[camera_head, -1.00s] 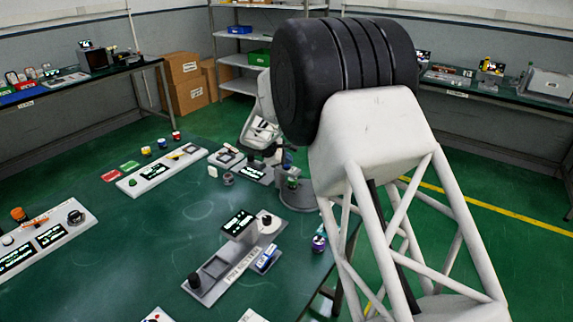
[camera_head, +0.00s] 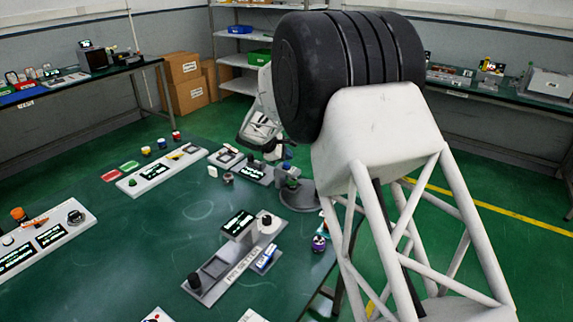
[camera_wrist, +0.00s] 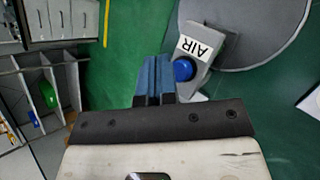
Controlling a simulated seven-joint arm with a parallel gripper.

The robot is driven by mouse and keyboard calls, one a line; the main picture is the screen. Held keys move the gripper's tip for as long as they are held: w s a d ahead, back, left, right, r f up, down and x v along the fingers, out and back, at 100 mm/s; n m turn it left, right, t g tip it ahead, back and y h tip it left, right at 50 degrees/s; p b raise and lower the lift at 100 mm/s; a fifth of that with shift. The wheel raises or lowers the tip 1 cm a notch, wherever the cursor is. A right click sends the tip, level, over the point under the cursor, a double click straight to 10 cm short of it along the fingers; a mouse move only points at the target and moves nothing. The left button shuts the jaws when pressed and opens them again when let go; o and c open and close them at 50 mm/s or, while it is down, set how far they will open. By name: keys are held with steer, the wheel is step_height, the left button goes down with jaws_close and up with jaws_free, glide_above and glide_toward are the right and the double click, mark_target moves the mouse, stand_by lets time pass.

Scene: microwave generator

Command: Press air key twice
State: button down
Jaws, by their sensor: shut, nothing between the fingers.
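The air key is a round blue button (camera_wrist: 183,70) on a small grey housing with a white AIR label (camera_wrist: 198,48), right of centre in the wrist view. The housing stands beside a round grey base (camera_wrist: 262,30). My gripper (camera_wrist: 153,60) has its two blue fingers shut together and empty. In the wrist view the fingertips are just left of the button. I cannot tell the height gap, but no contact shows.
A grey device with a display (camera_head: 238,223) stands on the table in front. A long white panel with a display (camera_head: 155,171) lies to the left, and another panel (camera_head: 50,236) at the far left. Bare green tabletop lies between them. A shelf (camera_wrist: 50,100) shows in the wrist view.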

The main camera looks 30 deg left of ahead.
mark_target(287, 164)
steer(key=shift+r, duration=0.15)
steer(key=shift+r, duration=2.35)
stand_by(1.2)
steer(key=shift+r, duration=1.95)
steer(key=shift+f, duration=0.25)
steer(key=shift+f, duration=4.2)
steer(key=shift+f, duration=0.2)
